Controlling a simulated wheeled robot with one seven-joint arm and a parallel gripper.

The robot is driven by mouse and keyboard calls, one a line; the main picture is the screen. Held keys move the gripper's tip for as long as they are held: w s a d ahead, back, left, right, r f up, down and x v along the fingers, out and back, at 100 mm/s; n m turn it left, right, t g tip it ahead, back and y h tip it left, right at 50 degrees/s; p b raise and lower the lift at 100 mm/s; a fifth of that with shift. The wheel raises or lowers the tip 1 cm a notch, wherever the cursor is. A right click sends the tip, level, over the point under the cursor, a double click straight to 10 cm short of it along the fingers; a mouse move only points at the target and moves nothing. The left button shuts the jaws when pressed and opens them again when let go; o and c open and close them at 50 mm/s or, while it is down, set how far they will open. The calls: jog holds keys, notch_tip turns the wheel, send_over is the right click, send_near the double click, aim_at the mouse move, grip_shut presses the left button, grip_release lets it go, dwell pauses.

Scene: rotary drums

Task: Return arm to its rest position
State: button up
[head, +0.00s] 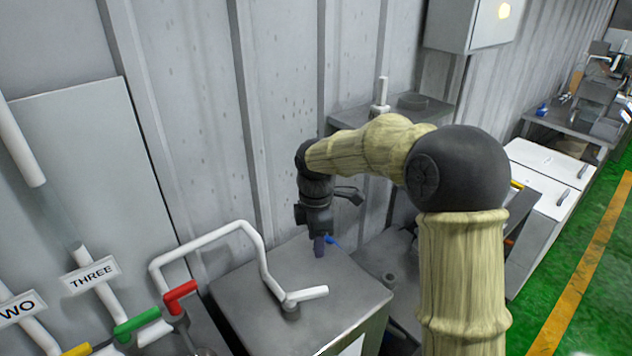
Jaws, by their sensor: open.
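My arm (380,143) reaches up from the lower right, bends at a dark joint and stretches left. My gripper (319,246) points down over the far part of a grey metal box top (335,290). Its fingers look dark and small, and I see nothing held between them. A small blue part shows beside the fingertips. Whether the tips touch the box top I cannot tell.
A white crank-like pipe (262,262) with a handle rises from the box, left of my gripper. Red (181,292) and green (137,321) handles sit lower left. A corrugated wall (200,120) stands behind. Green floor (575,260) is open at right.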

jog(key=s+d+f+m+t, duration=0.1)
jog(key=s+d+f+m, duration=0.1)
jog(key=s+d+m, duration=0.5)
jog(key=s+d+f+m+t, duration=0.1)
jog(key=s+d+f+m, duration=0.1)
jog(key=s+d+m, duration=0.6)
jog(key=s+m, duration=0.3)
jog(key=m, duration=0.2)
jog(key=shift+m+t, duration=0.3)
dwell(5.7)
